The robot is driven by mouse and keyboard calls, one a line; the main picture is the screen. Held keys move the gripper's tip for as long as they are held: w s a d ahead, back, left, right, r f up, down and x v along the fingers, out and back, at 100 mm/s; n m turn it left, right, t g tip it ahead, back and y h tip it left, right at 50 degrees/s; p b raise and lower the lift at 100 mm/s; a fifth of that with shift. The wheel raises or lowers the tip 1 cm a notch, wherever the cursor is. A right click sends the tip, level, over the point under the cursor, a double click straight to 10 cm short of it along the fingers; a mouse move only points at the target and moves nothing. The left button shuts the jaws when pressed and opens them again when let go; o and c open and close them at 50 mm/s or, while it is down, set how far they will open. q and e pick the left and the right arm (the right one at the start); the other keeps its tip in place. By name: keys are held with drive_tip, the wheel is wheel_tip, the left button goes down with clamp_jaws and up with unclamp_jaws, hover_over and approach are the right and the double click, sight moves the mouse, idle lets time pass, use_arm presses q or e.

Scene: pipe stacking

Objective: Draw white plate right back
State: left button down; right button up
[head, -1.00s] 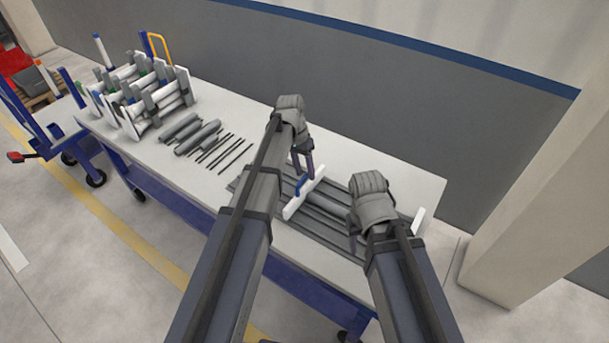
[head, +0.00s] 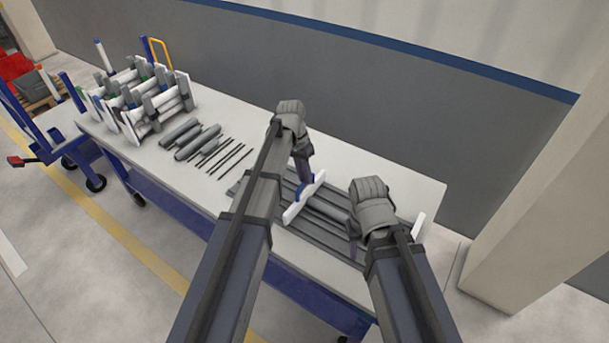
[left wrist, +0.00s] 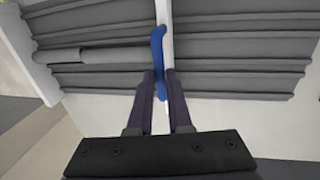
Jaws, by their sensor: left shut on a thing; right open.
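A white plate (head: 291,213) with a blue part stands across the grey grooved bed on the table. It also shows edge-on in the left wrist view (left wrist: 165,14), with the curved blue piece (left wrist: 157,45) on its side. My left gripper (left wrist: 161,76) is shut on the plate, one finger on each side. In the head view my left gripper (head: 305,179) reaches it from above. My right gripper (head: 354,252) is open, low over the bed to the right of the plate. Its fingertips are partly hidden by my own wrist.
Another white plate (head: 419,224) stands at the bed's right end. A grey pipe (left wrist: 110,55) lies along the bed. Loose pipes and thin rods (head: 222,160) lie left of it, with a white rack of pipes (head: 140,100) further left. A grey wall stands behind.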

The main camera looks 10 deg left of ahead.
use_arm(q)
drive_tip(key=shift+a, duration=0.1)
idle(0.8)
drive_tip(key=w+a, duration=0.5)
drive_tip(key=a, duration=0.6)
drive_tip(key=w+a, duration=0.4)
drive_tip(key=a, duration=0.8)
drive_tip(key=shift+w+a, duration=0.15)
drive_tip(key=shift+w, duration=0.2)
drive_tip(key=c, duration=0.9)
unclamp_jaws()
drive_tip(key=shift+a, duration=0.1)
drive_tip(key=shift+c, duration=0.2)
drive_tip(key=shift+o, duration=0.5)
drive_tip(key=shift+r, duration=0.15)
wheel_tip(320, 180, up, 7)
drive_tip(key=a+p, duration=0.1)
drive_tip(key=p, duration=0.6)
drive_tip(key=shift+w+r+p, duration=0.2)
drive_tip(key=shift+w+p, duration=0.05)
drive_tip(key=shift+p, duration=0.1)
drive_tip(key=shift+a, duration=0.1)
